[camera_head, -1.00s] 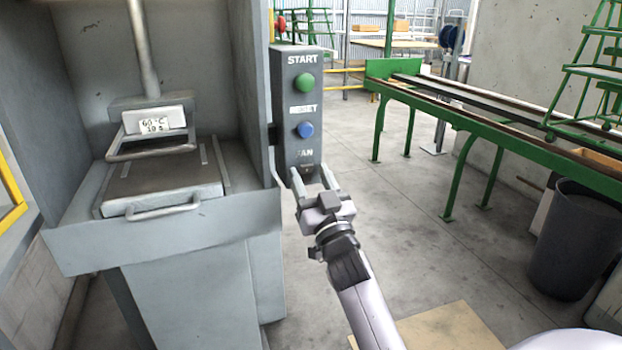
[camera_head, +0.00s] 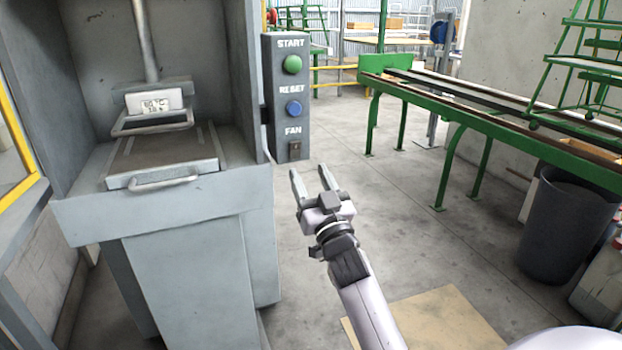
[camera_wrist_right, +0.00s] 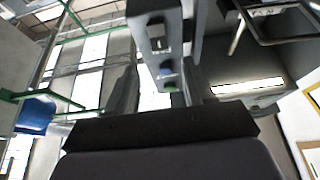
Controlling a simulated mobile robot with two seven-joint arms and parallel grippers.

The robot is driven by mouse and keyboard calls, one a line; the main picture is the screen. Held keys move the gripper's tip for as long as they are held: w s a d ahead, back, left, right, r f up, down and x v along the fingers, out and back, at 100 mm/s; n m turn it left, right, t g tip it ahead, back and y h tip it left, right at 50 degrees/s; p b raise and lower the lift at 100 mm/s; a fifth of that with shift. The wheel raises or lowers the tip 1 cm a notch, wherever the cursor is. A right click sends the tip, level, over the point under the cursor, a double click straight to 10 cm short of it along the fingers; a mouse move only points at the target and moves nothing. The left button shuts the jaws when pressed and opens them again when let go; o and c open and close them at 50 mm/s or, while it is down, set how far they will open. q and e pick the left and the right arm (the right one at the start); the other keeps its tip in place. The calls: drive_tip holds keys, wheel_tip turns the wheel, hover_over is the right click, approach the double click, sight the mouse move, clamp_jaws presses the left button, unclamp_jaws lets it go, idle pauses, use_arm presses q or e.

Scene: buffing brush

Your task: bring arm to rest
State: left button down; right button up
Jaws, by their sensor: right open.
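My right gripper (camera_head: 312,183) is open and empty in the head view. Its two fingers point up and away, over the concrete floor. It is just below the grey control box (camera_head: 286,75), apart from it as far as I can tell. The box carries a green START button (camera_head: 292,64), a blue RESET button (camera_head: 294,108) and a FAN switch (camera_head: 294,149). In the right wrist view the control box (camera_wrist_right: 160,40) shows at the top centre, tilted and upside down. My left gripper is not in view.
A grey press machine (camera_head: 180,220) with a handled plate (camera_head: 160,165) stands at the left. A green-framed conveyor table (camera_head: 480,115) and a dark bin (camera_head: 566,225) are at the right. A flat tan board (camera_head: 440,320) lies on the floor. The floor between is clear.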

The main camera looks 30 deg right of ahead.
idle(0.5)
drive_tip(key=s+a+f+n+g+y, duration=0.1)
drive_tip(key=s+a+f+g+y, duration=0.2)
drive_tip(key=f, duration=0.5)
drive_tip(key=s+a+f+n+g+y, duration=0.1)
drive_tip(key=s+a+f+n+g, duration=0.15)
drive_tip(key=s+f, duration=0.45)
drive_tip(key=s+a+f+n+g+y, duration=0.1)
drive_tip(key=s+a+f+g+y, duration=0.15)
drive_tip(key=s+a+f, duration=0.4)
drive_tip(key=s+a+f+g+y, duration=0.1)
drive_tip(key=s+a+f+g, duration=0.25)
drive_tip(key=s+f, duration=0.5)
use_arm(q)
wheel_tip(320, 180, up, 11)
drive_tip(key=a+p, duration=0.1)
drive_tip(key=p, duration=1.3)
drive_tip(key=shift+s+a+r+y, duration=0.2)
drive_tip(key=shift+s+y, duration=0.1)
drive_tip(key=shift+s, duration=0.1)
use_arm(e)
wheel_tip(320, 180, up, 10)
drive_tip(key=s, duration=0.1)
drive_tip(key=shift+s+d+r, duration=0.15)
drive_tip(key=shift+s+d, duration=0.1)
drive_tip(key=shift+d, duration=0.2)
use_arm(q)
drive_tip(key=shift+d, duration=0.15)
use_arm(e)
drive_tip(key=shift+n+g, duration=0.25)
